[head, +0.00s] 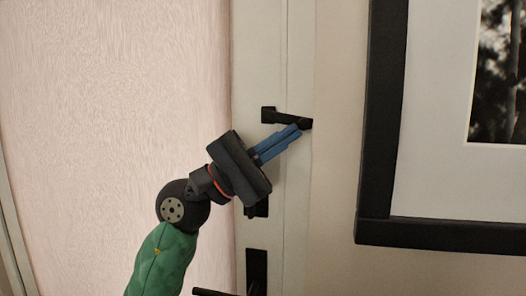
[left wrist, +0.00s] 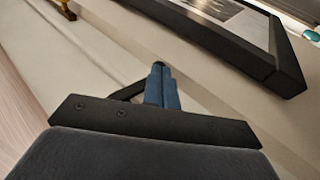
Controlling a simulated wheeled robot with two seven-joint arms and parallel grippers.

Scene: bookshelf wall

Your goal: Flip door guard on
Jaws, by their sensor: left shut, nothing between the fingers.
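The black door guard (head: 286,117) is on the white door frame in the head view, its bar running from a mount on the left to an end at the right, across the gap between door and frame. My left gripper (head: 297,130) is shut and empty, its blue fingertips just below the bar's right end. Whether they touch it I cannot tell. In the left wrist view the blue fingers (left wrist: 160,80) are together, and part of the dark guard bar (left wrist: 130,90) shows beside them on the left. My right gripper is not in view.
A large black-framed picture (head: 375,130) hangs on the wall to the right of the guard. Below the guard are a dark lock plate (head: 257,268) and a handle (head: 212,292). The pale door panel (head: 110,110) fills the left side.

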